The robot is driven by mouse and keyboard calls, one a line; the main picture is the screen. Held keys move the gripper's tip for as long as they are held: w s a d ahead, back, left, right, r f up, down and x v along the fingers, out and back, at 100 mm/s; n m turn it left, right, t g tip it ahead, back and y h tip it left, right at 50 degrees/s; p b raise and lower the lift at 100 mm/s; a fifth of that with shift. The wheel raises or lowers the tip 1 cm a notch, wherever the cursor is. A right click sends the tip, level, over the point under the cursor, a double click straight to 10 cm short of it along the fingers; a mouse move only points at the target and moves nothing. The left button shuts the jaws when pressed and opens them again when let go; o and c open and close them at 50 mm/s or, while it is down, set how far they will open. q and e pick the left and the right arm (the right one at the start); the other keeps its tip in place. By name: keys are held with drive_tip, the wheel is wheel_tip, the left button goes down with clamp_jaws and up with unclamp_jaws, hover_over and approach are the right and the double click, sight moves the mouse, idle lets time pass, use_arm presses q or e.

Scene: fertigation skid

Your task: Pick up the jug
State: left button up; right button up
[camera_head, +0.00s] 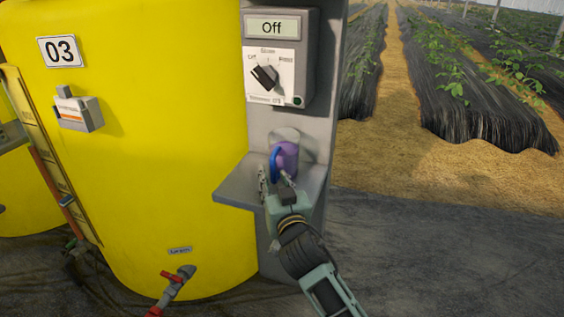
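The jug (288,154) looks purple with a blue handle on its left side. It stands on the grey shelf (240,187) of the control post, next to the yellow tank. My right gripper (274,177) reaches up from the lower right to the jug's near side, close to the handle. Its fingers look spread apart, one left of the handle and one just below it. The gripper hides the jug's lower part, and I cannot tell whether a finger touches the handle. My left gripper is not in view.
A grey control box (280,55) with an "Off" display and a black rotary switch sits above the shelf. The large yellow tank (150,170) marked 03 stands close on the left. A red-handled valve (178,277) juts out low. Open ground lies right.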

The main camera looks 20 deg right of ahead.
clamp_jaws()
idle(0.4)
drive_tip(key=shift+r, duration=0.1)
idle(0.3)
